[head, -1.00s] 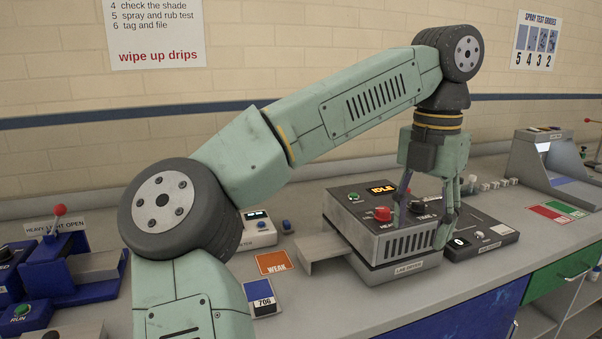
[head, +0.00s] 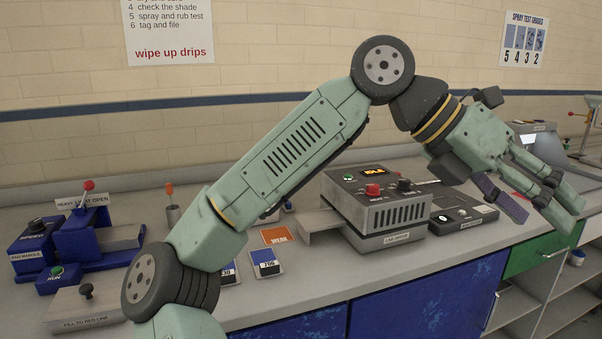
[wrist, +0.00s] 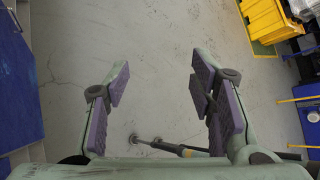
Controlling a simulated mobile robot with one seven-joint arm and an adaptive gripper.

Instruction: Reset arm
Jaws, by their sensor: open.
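My gripper (head: 532,199) is open and empty in the head view, raised at the right in front of the bench's front edge and angled down to the right.
A blue padder (head: 85,240) with a red-knobbed lever stands at the left of the bench (head: 330,275). A WEAK card (head: 278,236) and a blue 706 card (head: 265,262) lie in the middle. Yellow bins (wrist: 268,20) stand on the floor beyond.

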